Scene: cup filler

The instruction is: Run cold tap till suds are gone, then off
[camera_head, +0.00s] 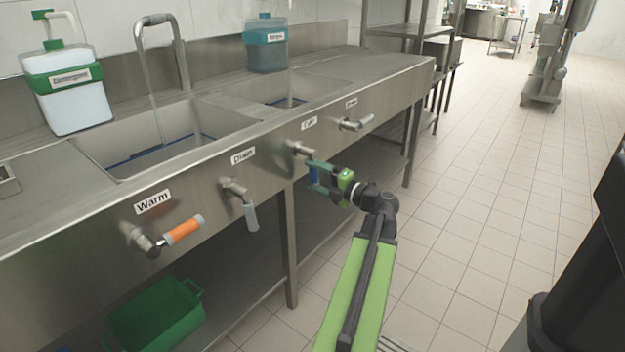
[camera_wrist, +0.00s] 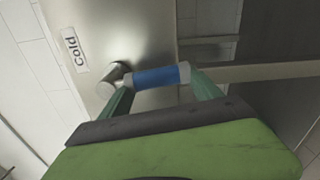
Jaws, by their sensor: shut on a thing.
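The cold tap handle has a blue grip (camera_head: 313,176) on a metal stem in the sink front, below a small label (camera_head: 309,123). In the wrist view the label reads "Cold" (camera_wrist: 75,50) and the blue grip (camera_wrist: 160,77) lies between my green fingers. My gripper (camera_head: 320,173) is shut on this grip, one finger at each end of it. The faucet (camera_head: 160,28) arches over the left basin (camera_head: 125,150). A thin pale stream runs from its spout down into the basin. I cannot make out suds in the basin.
The Warm handle (camera_head: 183,230) is orange and points right. The Drain handle (camera_head: 251,216) is grey and hangs down. Another grey handle (camera_head: 365,119) is to the right. Soap bottles (camera_head: 68,90) stand on the counter. A green crate (camera_head: 155,315) is below.

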